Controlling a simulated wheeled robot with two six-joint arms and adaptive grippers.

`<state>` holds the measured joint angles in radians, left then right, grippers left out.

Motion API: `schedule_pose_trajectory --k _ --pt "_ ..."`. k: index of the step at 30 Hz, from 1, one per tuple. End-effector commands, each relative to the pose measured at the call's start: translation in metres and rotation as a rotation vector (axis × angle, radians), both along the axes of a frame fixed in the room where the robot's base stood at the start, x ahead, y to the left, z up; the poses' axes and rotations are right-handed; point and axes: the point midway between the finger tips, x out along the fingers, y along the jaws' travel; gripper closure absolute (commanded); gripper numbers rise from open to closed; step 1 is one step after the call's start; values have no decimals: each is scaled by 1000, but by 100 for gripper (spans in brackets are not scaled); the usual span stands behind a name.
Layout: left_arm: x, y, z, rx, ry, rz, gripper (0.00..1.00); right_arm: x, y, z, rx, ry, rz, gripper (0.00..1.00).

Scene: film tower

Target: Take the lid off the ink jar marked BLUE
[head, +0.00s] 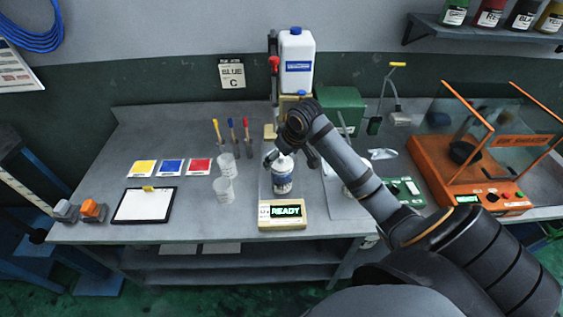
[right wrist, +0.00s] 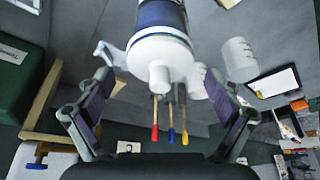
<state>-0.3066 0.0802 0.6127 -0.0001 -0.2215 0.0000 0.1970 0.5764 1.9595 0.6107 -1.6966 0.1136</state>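A jar (head: 283,181) with a white top and a blue band stands on the narrow grey plate behind the READY display. In the right wrist view the jar shows a dark blue label (right wrist: 160,12) and a white lid (right wrist: 160,50) with a round knob. No marking on it can be read. My right gripper (head: 291,150) is over the jar's top in the head view. In the right wrist view its two fingers (right wrist: 158,80) are spread, one on each side of the lid, with gaps showing. My left gripper is in neither view.
White cups (head: 224,188) stand left of the jar, with coloured-handled tools (head: 231,130) behind. The READY box (head: 283,214) is in front. A white jug (head: 297,60) stands behind, and an orange machine (head: 470,165) at right. More ink jars (head: 490,12) are on the shelf.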

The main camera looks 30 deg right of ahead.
Motion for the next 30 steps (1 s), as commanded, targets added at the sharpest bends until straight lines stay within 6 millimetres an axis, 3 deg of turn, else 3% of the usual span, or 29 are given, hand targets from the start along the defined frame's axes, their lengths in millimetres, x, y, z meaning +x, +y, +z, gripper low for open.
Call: schedule_pose_trajectory --k 1,12,23,27,30 --pt "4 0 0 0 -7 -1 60 0 0 0 0 0 0 18" --pt "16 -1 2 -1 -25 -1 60 0 0 0 0 0 0 65" --pt "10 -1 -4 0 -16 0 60 1 0 9 -1 -4 -1 65" --pt "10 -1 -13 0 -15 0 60 -1 0 35 -4 -7 0 65" --pt "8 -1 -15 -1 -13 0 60 -23 6 61 -10 -8 3 65"
